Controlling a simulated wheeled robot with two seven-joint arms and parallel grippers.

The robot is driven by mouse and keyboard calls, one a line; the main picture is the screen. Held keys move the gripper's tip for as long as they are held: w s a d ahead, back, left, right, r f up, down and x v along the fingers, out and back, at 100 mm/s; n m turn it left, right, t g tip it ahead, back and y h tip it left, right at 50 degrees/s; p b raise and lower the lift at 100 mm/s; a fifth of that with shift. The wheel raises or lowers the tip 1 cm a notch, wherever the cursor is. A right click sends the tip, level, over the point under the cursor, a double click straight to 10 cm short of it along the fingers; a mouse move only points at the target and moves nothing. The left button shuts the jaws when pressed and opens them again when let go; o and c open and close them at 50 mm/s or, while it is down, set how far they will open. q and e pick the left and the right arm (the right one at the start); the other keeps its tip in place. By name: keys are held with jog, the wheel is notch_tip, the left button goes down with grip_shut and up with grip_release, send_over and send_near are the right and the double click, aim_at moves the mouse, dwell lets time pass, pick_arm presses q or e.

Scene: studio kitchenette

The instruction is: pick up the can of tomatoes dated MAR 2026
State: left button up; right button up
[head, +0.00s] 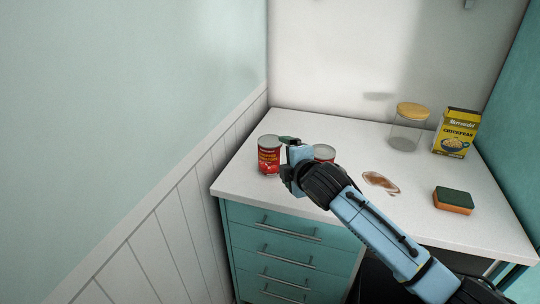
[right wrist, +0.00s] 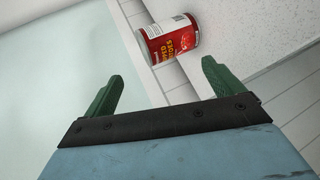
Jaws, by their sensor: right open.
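Two red-labelled cans stand on the white countertop. The left can (head: 268,157) stands near the counter's left edge, its label facing forward. The other can (head: 324,152) is partly hidden behind my right arm. No date is readable on either. My right gripper (head: 288,146) is open and empty, just right of the left can in the head view. In the right wrist view a can (right wrist: 168,42) with a red tomato label lies beyond and between the open green fingertips (right wrist: 163,74), apart from them. My left gripper is not in view.
A glass jar with a wooden lid (head: 407,128) and a yellow chickpeas box (head: 456,132) stand at the back right. A brown spill (head: 381,182) and a green-orange sponge (head: 453,200) lie on the counter (head: 345,127). Teal drawers (head: 285,250) are below; a panelled wall is left.

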aim_at(273, 147)
jog(key=shift+w+a+f+n+h+b, duration=0.1)
jog(key=shift+w+a+n+h+b, duration=0.35)
jog(key=shift+w+n, duration=1.6)
jog(key=shift+w+a+f+n+h+b, duration=0.25)
jog(key=shift+w+a+n, duration=0.35)
jog(key=shift+n, duration=2.9)
jog(key=shift+w+a+r+n+h+b, duration=0.15)
jog(key=shift+w+a+n+h, duration=0.3)
jog(key=shift+w+n, duration=1.6)
jog(key=shift+s+a+f+n+b, duration=0.15)
jog(key=shift+a+f+n+b, duration=0.1)
jog(key=shift+f+n+b, duration=0.35)
jog(key=b+x, duration=0.2)
jog(key=x, duration=0.1)
jog(key=shift+a+f, duration=0.1)
jog(key=shift+a, duration=0.05)
jog(key=shift+w+a+b, duration=0.1)
jog(key=shift+w+b, duration=0.25)
jog(key=shift+b, duration=0.15)
jog(key=shift+c, duration=0.6)
jog(key=c, duration=1.2)
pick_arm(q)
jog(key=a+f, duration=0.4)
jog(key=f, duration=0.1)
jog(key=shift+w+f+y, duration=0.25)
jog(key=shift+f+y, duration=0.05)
pick_arm(e)
jog(key=shift+c, duration=1)
